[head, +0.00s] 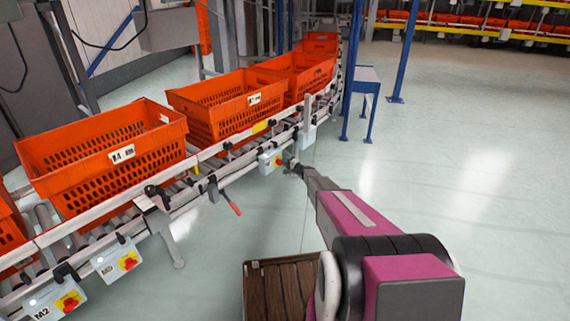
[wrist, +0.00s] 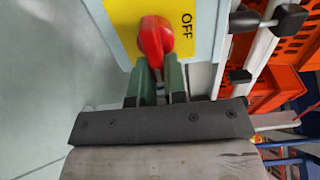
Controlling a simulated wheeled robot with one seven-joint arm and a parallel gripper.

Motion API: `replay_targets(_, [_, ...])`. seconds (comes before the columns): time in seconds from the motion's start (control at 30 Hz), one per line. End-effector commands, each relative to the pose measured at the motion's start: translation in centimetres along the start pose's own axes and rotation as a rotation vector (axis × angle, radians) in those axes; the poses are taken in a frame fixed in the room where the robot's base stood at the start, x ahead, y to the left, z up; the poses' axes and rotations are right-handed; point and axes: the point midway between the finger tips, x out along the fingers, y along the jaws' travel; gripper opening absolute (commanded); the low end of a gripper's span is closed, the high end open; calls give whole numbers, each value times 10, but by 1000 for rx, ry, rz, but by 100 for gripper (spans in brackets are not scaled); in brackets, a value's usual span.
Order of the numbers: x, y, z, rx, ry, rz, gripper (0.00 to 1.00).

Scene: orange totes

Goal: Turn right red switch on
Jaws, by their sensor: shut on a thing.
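The red switch (wrist: 154,38) sits on a yellow plate (wrist: 124,22) on a grey box in the wrist view, beside a printed OFF label. The fingers of my gripper (wrist: 158,68) are green and closed on the lower end of the switch handle. In the head view my gripper (head: 291,166) reaches the front of a grey switch box (head: 265,161) on the conveyor's side rail. That box has a small red switch on yellow (head: 279,161), just left of my gripper.
Other switch boxes hang on the rail at the lower left (head: 128,262). Orange totes (head: 110,155) stand on the roller conveyor behind. A blue-legged stand (head: 367,85) is beyond. The floor on the right is open.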

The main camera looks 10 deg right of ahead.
Motion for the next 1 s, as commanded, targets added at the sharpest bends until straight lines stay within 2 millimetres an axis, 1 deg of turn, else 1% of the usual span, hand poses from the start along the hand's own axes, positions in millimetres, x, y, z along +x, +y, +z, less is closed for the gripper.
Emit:
replay_targets(0.03, [6, 0, 0, 2, -2, 0, 0])
replay_targets(0.1, [6, 0, 0, 2, -2, 0, 0])
replay_targets(0.13, [6, 0, 0, 2, -2, 0, 16])
replay_targets(0.17, [6, 0, 0, 2, -2, -1, 26])
replay_targets(0.2, [6, 0, 0, 2, -2, 0, 38])
replay_targets(0.83, [6, 4, 1, -3, -2, 6, 38])
replay_targets(1.0, [-4, 3, 1, -2, -2, 5, 38])
